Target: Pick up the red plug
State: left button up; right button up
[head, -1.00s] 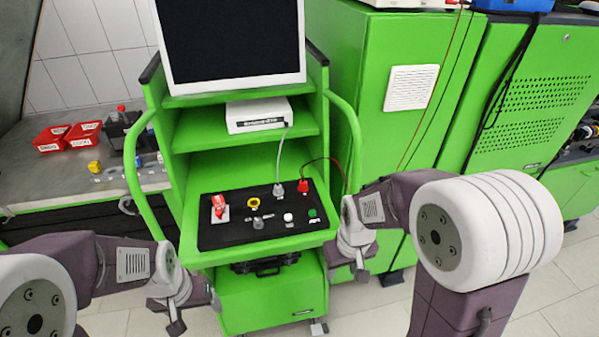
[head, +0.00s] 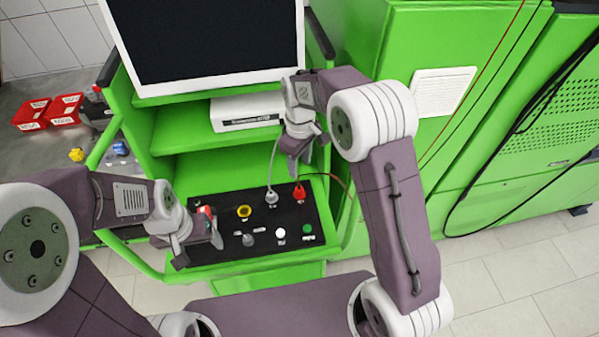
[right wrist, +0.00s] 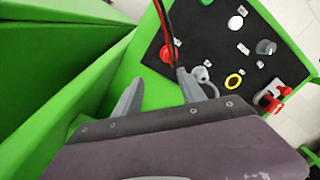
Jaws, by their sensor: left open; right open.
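The red plug (head: 299,192) stands at the back right of the black panel (head: 270,215), with a cable rising from it. In the right wrist view the red plug (right wrist: 168,52) lies beyond the fingertips, its red and black cable running upward. My right gripper (head: 301,162) is open and empty, above the panel's back edge near the red plug; its fingers (right wrist: 160,76) also show in the right wrist view, apart from the plug. My left gripper (head: 199,246) is open over the panel's left side, partly hiding a red switch (head: 208,211).
A grey plug (head: 271,196) with a cable stands left of the red plug. A yellow ring (head: 244,211), a white button (head: 280,232) and a green button (head: 307,229) are on the panel. The monitor (head: 205,40) and shelf device (head: 246,111) are behind.

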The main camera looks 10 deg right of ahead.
aim_at(299, 188)
jog(key=f, duration=0.1)
jog(key=s+f+p, duration=0.1)
jog(key=f, duration=0.1)
jog(key=s+f, duration=0.1)
jog(key=shift+s+a+f+p, duration=0.15)
jog(key=shift+p, duration=0.2)
notch_tip(299, 188, down, 3)
jog(key=shift+s+a+r+p, duration=0.1)
jog(key=shift+a+p, duration=0.05)
jog(key=shift+p, duration=0.35)
jog(key=shift+s+f, duration=0.35)
jog(key=shift+f, duration=0.05)
jog(key=shift+w+f, duration=0.1)
jog(key=shift+w, duration=0.05)
jog(key=shift+c, duration=0.9)
jog(key=shift+w, duration=0.15)
jog(key=c, duration=0.5)
grip_shut()
pick_arm(q)
jog(key=s+r, duration=0.2)
jog(key=r, duration=0.1)
jog(key=shift+s+a+r, duration=0.1)
jog(key=shift+s+a, duration=0.1)
jog(key=shift+s, duration=0.2)
